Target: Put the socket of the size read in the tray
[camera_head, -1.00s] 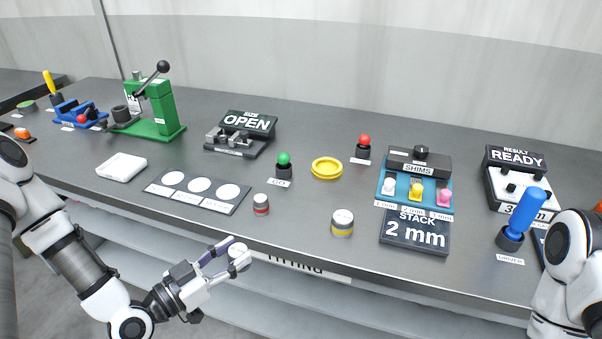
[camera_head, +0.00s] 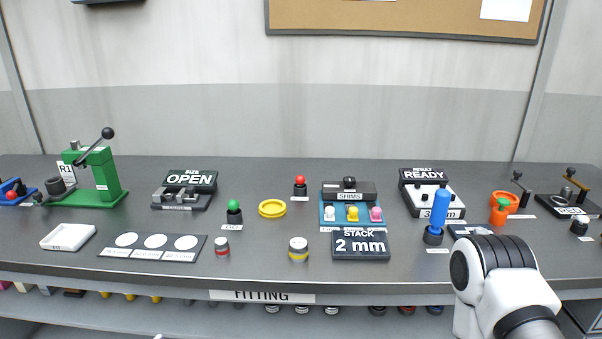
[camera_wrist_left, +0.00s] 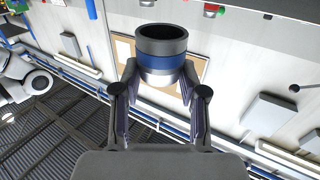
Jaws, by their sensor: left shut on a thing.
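My left gripper (camera_wrist_left: 158,100) is shut on a socket with a blue band (camera_wrist_left: 162,57), a dark open top and a silver lower part. The left arm is out of the head view. A red-banded socket (camera_head: 222,248) and a yellow-banded socket (camera_head: 298,250) stand upright on the bench. A shallow white tray (camera_head: 68,237) lies at the left, apparently empty. The size sign (camera_head: 190,179) reads "OPEN" above a dark measuring fixture (camera_head: 182,199). My right gripper is not in view; only its white arm shows.
A dark mat with three white circles (camera_head: 152,246) lies between the tray and the red-banded socket. A green press (camera_head: 100,180) stands behind the tray. A yellow ring (camera_head: 272,208), shims (camera_head: 352,214) and a blue-handled driver (camera_head: 440,205) stand further right.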

